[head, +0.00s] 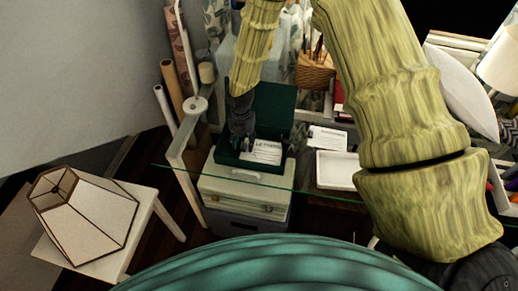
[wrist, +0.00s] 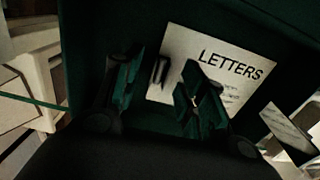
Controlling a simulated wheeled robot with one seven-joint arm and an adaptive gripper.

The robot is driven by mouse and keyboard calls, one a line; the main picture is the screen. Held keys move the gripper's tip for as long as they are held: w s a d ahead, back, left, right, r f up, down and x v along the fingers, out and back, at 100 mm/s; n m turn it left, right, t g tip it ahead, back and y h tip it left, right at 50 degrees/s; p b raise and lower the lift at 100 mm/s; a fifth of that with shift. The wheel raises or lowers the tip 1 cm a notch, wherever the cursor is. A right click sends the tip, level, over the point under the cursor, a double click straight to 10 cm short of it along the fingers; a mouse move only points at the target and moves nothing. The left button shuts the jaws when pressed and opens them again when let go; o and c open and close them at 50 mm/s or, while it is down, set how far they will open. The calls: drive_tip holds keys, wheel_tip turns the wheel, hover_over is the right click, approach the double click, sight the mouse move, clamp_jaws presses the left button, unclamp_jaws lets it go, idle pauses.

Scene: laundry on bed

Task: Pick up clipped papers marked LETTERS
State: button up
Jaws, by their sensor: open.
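The clipped papers marked LETTERS (wrist: 232,62) lie inside a dark green box (head: 273,108) in the wrist view, with a dark clip near their left edge. They also show as a white sheet (head: 264,150) in the head view, where the print is hard to read. My gripper (wrist: 160,90) is open at the box, its two dark fingers apart. The right finger overlaps the lower part of the papers and the left finger is just beyond their left edge. I cannot tell how far the fingertips are above the sheet.
A glass desk edge crosses in front. Right of the box are another paper sheet (head: 327,138) and a white tray (head: 338,171). A lamp-like shade (head: 88,215) sits on a white side table at left.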

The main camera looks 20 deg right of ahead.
drive_tip(key=shift+f, duration=0.15)
clamp_jaws()
idle(0.4)
